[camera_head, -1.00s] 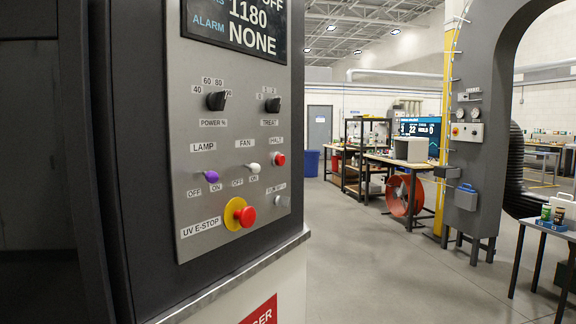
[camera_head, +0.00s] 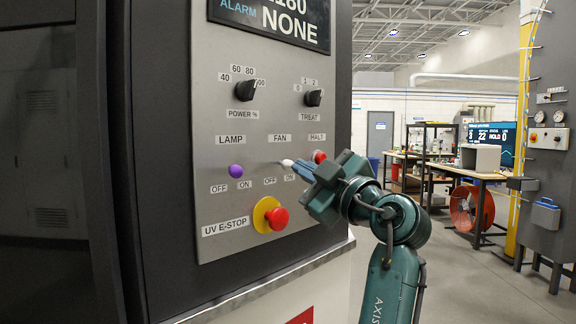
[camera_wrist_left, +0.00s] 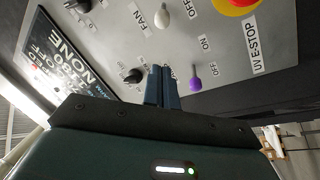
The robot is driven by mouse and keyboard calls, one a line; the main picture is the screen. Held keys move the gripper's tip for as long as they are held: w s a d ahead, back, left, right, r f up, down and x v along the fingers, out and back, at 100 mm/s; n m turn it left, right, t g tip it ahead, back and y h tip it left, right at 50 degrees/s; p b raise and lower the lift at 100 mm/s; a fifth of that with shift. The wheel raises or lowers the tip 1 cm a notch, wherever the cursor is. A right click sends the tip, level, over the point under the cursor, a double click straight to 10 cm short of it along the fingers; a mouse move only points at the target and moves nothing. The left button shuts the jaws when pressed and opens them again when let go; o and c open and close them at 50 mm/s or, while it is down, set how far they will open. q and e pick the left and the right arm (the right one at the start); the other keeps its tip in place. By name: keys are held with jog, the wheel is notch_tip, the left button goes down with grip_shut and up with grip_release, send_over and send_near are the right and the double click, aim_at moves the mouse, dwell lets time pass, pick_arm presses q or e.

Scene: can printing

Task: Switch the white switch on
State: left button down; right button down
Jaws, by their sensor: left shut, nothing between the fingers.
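The white switch (camera_head: 287,163) is a small toggle lever under the FAN label on the grey control panel (camera_head: 215,120), above its OFF and ON labels. It also shows near the top of the left wrist view (camera_wrist_left: 163,12). My left gripper (camera_head: 296,166) is shut and empty, with its blue fingertips close to the right of the white switch in the head view. In the left wrist view, the shut fingers (camera_wrist_left: 163,72) point at the panel, apart from the white lever in the picture. I cannot tell contact or the lever's exact setting. My right gripper is out of view.
A purple LAMP switch (camera_head: 236,171) sits left of the white one. A red HALT button (camera_head: 319,156) is close behind my gripper. A red emergency stop (camera_head: 278,218) on a yellow ring lies below. Two black knobs (camera_head: 246,90) are above.

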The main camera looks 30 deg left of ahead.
aim_at(286, 161)
pick_arm(q)
jog(key=shift+s+d+r+n+g, duration=0.15)
jog(key=shift+s+r+n+g, duration=0.15)
jog(key=shift+r+n, duration=0.25)
jog(key=shift+r, duration=0.15)
